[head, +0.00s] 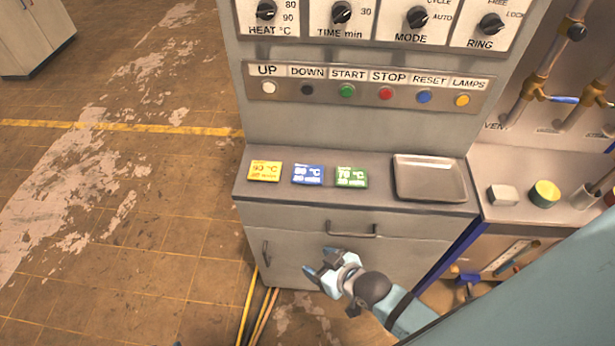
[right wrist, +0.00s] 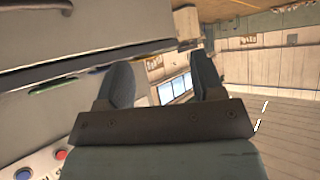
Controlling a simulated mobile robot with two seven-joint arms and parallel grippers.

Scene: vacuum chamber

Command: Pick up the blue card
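The blue card (head: 307,174) lies flat on the grey counter (head: 375,208) under the button panel. It is between a yellow card (head: 265,171) on its left and a green card (head: 351,177) on its right. My right gripper (head: 318,269) is in front of the cabinet, below the counter edge and apart from the cards. In the right wrist view its two fingers (right wrist: 160,85) are spread with nothing between them. I cannot clearly make out the blue card in the right wrist view. My left gripper is not in view.
A metal tray (head: 430,196) stands on the counter's right side. The button panel (head: 366,92) and knobs rise behind. A drawer handle (head: 350,231) juts out below the counter. A side bench with a white block (head: 503,195) is at right. Open floor lies left.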

